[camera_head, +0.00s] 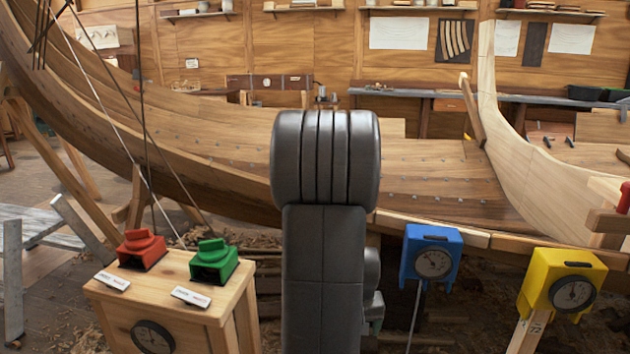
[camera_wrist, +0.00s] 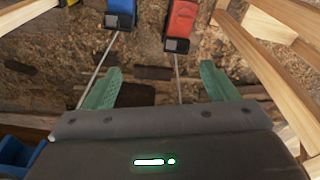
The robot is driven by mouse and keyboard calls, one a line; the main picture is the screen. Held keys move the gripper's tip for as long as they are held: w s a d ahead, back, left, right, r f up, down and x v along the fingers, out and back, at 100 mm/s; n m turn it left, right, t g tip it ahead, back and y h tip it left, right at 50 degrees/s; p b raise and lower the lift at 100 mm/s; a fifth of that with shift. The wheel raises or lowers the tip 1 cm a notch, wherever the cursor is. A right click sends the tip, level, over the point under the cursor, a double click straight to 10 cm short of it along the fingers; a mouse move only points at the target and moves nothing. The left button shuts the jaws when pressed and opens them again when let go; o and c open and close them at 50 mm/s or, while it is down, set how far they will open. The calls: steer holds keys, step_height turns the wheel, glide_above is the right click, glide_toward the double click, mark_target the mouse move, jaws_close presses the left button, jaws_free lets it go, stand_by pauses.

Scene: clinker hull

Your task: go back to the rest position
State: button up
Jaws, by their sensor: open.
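My gripper (camera_wrist: 160,74) shows in the wrist view with its two green fingers spread wide apart. Nothing is between the fingers except the view of the shaving-strewn floor below. In the head view my dark grey arm stands upright in the middle and hides most of the gripper. A blue device (camera_wrist: 120,12) and a red device (camera_wrist: 180,20) lie beyond the fingertips in the wrist view, apart from them.
A wooden stand (camera_head: 185,290) with a red unit (camera_head: 141,249) and a green unit (camera_head: 213,261) is at left. A blue gauge box (camera_head: 431,256) and a yellow gauge box (camera_head: 562,282) are at right. The planked hull (camera_head: 230,150) spans behind. Wooden beams (camera_wrist: 265,60) flank the gripper's right.

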steer(key=shift+s+a+r+p, duration=0.1)
steer(key=shift+s+r+p, duration=0.1)
steer(key=shift+s+r, duration=0.3)
steer(key=shift+s+a+r+p, duration=0.15)
steer(key=shift+s+r+p, duration=0.1)
steer(key=shift+r, duration=0.4)
steer(key=shift+s+a+r+p, duration=0.15)
steer(key=shift+s+r, duration=0.25)
steer(key=shift+r, duration=0.2)
steer(key=shift+f, duration=0.1)
